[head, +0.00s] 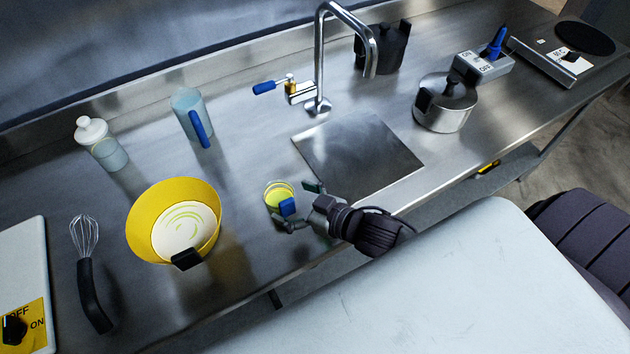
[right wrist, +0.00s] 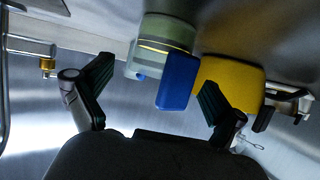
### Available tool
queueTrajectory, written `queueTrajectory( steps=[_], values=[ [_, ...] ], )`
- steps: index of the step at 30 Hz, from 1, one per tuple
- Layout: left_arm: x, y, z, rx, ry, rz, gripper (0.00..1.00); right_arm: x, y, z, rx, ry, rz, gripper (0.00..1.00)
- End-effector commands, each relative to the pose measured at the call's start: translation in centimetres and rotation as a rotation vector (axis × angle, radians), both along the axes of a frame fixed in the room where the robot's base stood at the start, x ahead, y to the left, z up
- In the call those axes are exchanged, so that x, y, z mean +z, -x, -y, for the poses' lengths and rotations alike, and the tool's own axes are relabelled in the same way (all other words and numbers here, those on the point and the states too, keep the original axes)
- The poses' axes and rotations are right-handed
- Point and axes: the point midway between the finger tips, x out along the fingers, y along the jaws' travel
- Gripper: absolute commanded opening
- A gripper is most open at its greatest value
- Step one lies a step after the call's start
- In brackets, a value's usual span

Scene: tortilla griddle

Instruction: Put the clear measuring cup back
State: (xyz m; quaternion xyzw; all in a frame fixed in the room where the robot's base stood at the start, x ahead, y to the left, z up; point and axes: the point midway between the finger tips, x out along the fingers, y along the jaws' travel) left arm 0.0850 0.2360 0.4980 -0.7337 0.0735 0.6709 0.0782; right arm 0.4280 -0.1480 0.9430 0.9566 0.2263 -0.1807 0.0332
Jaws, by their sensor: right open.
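A small clear measuring cup (head: 278,190) with a blue handle (head: 288,207) stands on the steel counter in front of the sink, with a yellow-green ring showing inside. In the right wrist view the cup (right wrist: 165,32) shows with its blue handle (right wrist: 178,82) toward me. My right gripper (head: 297,207) is open at the cup's handle side; in the right wrist view the handle shows between the spread fingers (right wrist: 158,78), nearer the right one. I cannot tell whether they touch. My left gripper is in neither view.
A yellow bowl (head: 136,228) with pale contents, a whisk (head: 92,285) and a white-lidded bottle (head: 105,150) are left. A taller clear blue-handled jug (head: 187,101) stands behind. The sink (head: 350,150), faucet (head: 319,60) and lidded pot (head: 446,110) are right.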

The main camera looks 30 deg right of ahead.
Motion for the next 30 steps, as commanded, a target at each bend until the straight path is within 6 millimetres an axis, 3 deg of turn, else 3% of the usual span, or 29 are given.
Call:
queueTrajectory(
  steps=[6,12,30],
  values=[
    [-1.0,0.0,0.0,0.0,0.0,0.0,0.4,1.4,4.2,2.1,0.0,0.002,-0.006,0.96],
    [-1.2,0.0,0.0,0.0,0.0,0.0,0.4,2.5,6.3,3.2,-0.001,0.001,-0.003,0.96],
    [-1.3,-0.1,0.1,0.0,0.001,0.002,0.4,3.0,7.0,3.6,-0.001,0.001,-0.001,0.96]
  ],
)
